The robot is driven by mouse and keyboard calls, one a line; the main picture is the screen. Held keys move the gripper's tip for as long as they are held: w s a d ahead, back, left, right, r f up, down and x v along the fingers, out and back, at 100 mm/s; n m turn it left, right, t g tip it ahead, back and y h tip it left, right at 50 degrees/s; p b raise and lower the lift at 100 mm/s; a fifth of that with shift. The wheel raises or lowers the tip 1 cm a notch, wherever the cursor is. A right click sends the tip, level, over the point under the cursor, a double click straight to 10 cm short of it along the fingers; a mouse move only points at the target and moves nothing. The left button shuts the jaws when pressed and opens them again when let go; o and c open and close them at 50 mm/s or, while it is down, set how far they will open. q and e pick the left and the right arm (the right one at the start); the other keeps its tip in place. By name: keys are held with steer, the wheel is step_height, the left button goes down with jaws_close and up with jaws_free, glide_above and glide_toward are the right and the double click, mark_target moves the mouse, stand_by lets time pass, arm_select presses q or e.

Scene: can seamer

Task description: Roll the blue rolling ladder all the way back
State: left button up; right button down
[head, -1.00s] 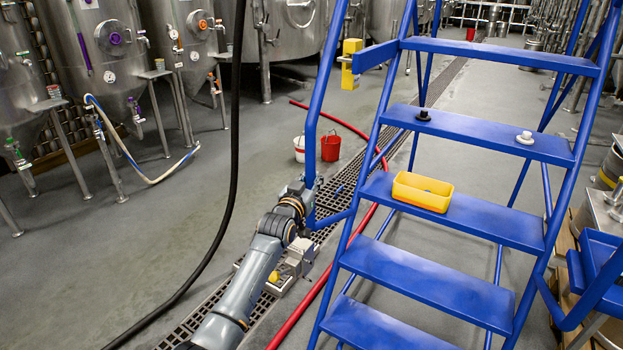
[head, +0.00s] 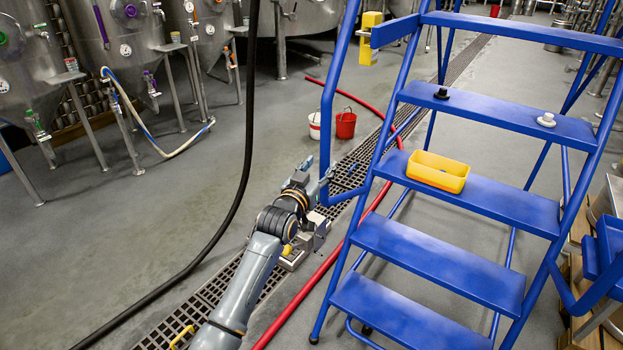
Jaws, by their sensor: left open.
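The blue rolling ladder (head: 455,197) stands upright on the right half of the head view, its steps facing me. A yellow open bin (head: 438,171), a black knob-like piece (head: 441,93) and a white one (head: 546,120) rest on its steps. My left gripper (head: 326,178) is open at the lower end of the ladder's left handrail. Its fingers are small and partly mixed with the blue tubing, so I cannot tell whether they touch it. My right gripper is not in view.
A red hose (head: 295,305) and a floor drain grate (head: 215,287) run beside and under the ladder. A red bucket (head: 346,125) and a white bucket (head: 314,126) stand behind the handrail. A black hose (head: 212,240) crosses the clear floor at left. Steel tanks (head: 120,45) line the back left.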

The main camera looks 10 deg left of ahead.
arm_select(q)
steer(key=s, duration=0.5)
steer(key=shift+s+a, duration=0.25)
steer(key=shift+a, duration=0.1)
steer(key=s+a+f+g+y, duration=0.1)
steer(key=s+f+g, duration=0.3)
steer(key=f, duration=1.2)
steer(key=s+a+f+g, duration=0.15)
steer(key=s+f, duration=0.35)
steer(key=f, duration=1)
steer(key=s+f+g+y, duration=0.1)
steer(key=s+f+g, duration=0.4)
steer(key=s+f, duration=1.35)
steer(key=s+a+f+g, duration=0.1)
steer(key=s+f, duration=0.3)
steer(key=s, duration=0.7)
steer(key=s+a+f+g, duration=0.1)
steer(key=s+f+g, duration=0.2)
steer(key=s, duration=0.8)
steer(key=s+a+f+g, duration=0.2)
steer(key=s+f, duration=0.3)
steer(key=s, duration=0.6)
steer(key=shift+s+f+m+y+p, duration=0.15)
steer(key=shift+f+m+y+p, duration=0.15)
steer(key=shift+f+y+p, duration=0.1)
